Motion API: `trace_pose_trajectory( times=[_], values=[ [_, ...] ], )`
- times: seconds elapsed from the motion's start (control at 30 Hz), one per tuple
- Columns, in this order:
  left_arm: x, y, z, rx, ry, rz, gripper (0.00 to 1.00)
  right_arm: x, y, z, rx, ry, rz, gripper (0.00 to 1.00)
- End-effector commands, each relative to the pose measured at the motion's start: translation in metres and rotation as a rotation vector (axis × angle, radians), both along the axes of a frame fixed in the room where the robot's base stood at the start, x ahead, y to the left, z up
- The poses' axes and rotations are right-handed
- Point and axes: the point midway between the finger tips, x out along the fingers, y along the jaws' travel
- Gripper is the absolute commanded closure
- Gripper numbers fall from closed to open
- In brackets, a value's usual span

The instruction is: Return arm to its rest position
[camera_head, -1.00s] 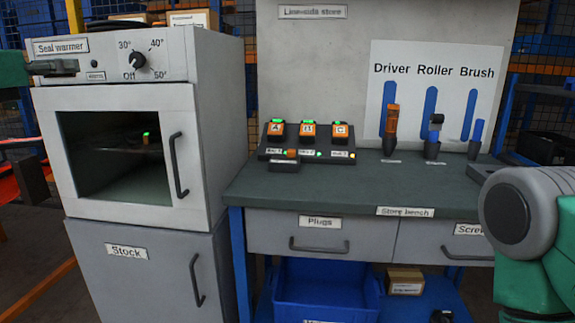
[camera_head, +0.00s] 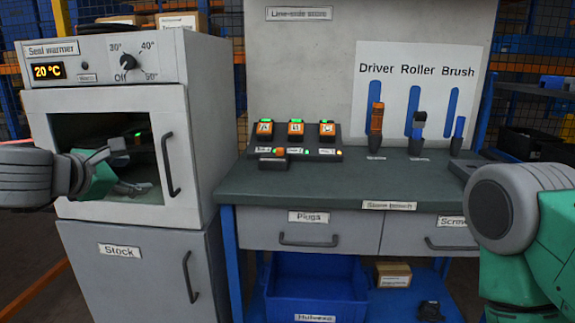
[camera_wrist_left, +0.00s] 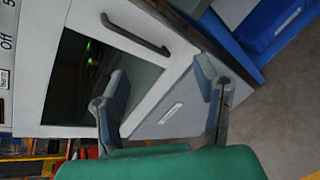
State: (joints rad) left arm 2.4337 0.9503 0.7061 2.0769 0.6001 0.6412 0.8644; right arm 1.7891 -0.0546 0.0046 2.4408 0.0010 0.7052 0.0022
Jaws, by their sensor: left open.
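My left gripper (camera_head: 138,168) is in front of the seal warmer's door window in the head view, its fingers spread and empty. The seal warmer (camera_head: 198,110) is a grey box with a closed glazed door, a dial and a lit display reading 20 °C. In the left wrist view the open fingers (camera_wrist_left: 160,72) show against the warmer door (camera_wrist_left: 185,50) and the Stock cabinet front (camera_wrist_left: 165,122). I cannot tell whether they touch it. My right arm (camera_head: 510,215) shows at the right edge; its gripper is out of view.
The store bench (camera_head: 300,185) stands right of the warmer, with a dark rack of orange devices (camera_head: 297,130) and a driver (camera_head: 376,120), roller and brush in holders. A blue bin (camera_head: 315,290) sits below. The Stock cabinet (camera_head: 140,275) is shut.

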Motion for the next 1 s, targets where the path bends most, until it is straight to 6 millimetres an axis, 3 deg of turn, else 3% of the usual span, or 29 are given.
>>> trace_pose_trajectory(
  times=[0.03, 0.1, 0.27, 0.37, 0.5, 0.63, 0.8, 0.9, 1.0],
  values=[
    [-0.007, -0.018, -0.038, 0.112, 0.049, -0.063, 0.44, 0.000, 0.000, 0.002, 0.000, 0.000, 0.000, 1.00],
    [-0.021, -0.038, -0.087, 0.269, 0.104, -0.158, 0.44, 0.000, 0.000, 0.003, 0.000, 0.000, 0.000, 1.00],
    [-0.072, -0.069, -0.196, 0.610, 0.218, -0.421, 0.44, 0.000, 0.000, 0.006, 0.000, 0.000, 0.000, 1.00],
    [-0.117, -0.078, -0.258, 0.809, 0.280, -0.620, 0.44, 0.000, 0.000, 0.007, 0.000, 0.000, 0.000, 1.00],
    [-0.195, -0.079, -0.332, 1.065, 0.346, -0.950, 0.44, 0.000, 0.000, 0.010, 0.000, 0.000, 0.000, 1.00],
    [-0.276, -0.068, -0.383, 1.262, 0.374, -1.304, 0.44, 0.000, 0.000, 0.013, 0.000, 0.000, 0.000, 1.00],
    [-0.359, -0.045, -0.412, 1.416, 0.353, -1.711, 0.44, 0.000, 0.000, 0.015, 0.000, 0.000, 0.000, 1.00],
    [-0.386, -0.035, -0.418, 1.455, 0.331, -1.861, 0.44, 0.000, 0.000, 0.016, 0.000, 0.000, 0.000, 1.00],
    [-0.398, -0.031, -0.419, 1.469, 0.317, -1.930, 0.44, 0.000, 0.000, 0.016, 0.000, 0.000, 0.000, 1.00]
  ],
)
